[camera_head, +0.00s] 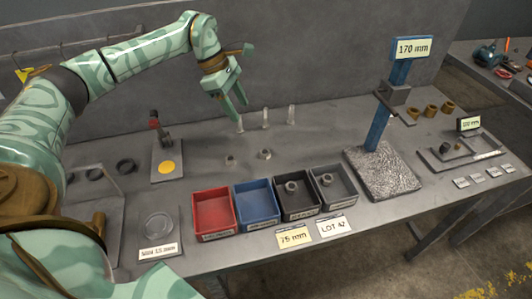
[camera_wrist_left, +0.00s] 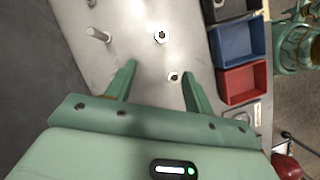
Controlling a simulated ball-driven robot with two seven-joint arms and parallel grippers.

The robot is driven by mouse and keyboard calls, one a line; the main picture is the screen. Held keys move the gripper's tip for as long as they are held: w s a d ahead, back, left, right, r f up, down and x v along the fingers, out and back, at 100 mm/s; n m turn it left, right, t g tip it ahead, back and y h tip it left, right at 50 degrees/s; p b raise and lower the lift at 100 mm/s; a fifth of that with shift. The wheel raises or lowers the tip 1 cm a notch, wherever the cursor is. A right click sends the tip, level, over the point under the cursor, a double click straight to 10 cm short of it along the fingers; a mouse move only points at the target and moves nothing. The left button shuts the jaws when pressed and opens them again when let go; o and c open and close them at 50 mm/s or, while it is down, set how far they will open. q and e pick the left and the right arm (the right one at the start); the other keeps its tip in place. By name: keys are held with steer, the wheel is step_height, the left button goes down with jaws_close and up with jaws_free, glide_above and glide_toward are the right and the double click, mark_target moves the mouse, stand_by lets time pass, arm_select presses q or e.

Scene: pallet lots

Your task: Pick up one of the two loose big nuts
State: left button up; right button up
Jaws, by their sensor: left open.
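Two loose big nuts lie on the grey table in the head view, one on the left (camera_head: 230,161) and one on the right (camera_head: 264,154). The left wrist view shows both, the nearer nut (camera_wrist_left: 173,77) and the farther nut (camera_wrist_left: 162,36). My left gripper (camera_head: 241,112) is open and empty, above the table and behind the nuts in the head view. In the left wrist view its fingers (camera_wrist_left: 160,70) are spread, with the nearer nut appearing between the tips, toward the right finger. Nothing touches the fingers. My right gripper is not in view.
Several bolts (camera_head: 265,118) stand upright behind the nuts. In front are a red bin (camera_head: 213,234), a blue bin (camera_head: 256,222), and two dark bins, black (camera_head: 297,209) and grey (camera_head: 338,200), each holding a nut. A blue post (camera_head: 379,128) stands right.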

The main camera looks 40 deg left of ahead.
arm_select(q)
steer(key=b, duration=0.2)
glide_toward(264, 152)
steer(key=f, duration=0.2)
steer(key=shift+w+d+f, duration=0.1)
steer(key=shift+w+f, duration=0.15)
steer(key=x, duration=0.2)
steer(key=b+x, duration=0.2)
steer(key=x, duration=0.1)
steer(key=shift+d+f, duration=0.25)
steer(key=shift+d, duration=0.15)
steer(key=shift+w+d+f, duration=0.1)
steer(key=shift+f, duration=0.05)
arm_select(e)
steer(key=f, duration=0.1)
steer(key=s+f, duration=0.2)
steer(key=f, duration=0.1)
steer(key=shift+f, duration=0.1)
arm_select(q)
steer(key=c, duration=1.1)
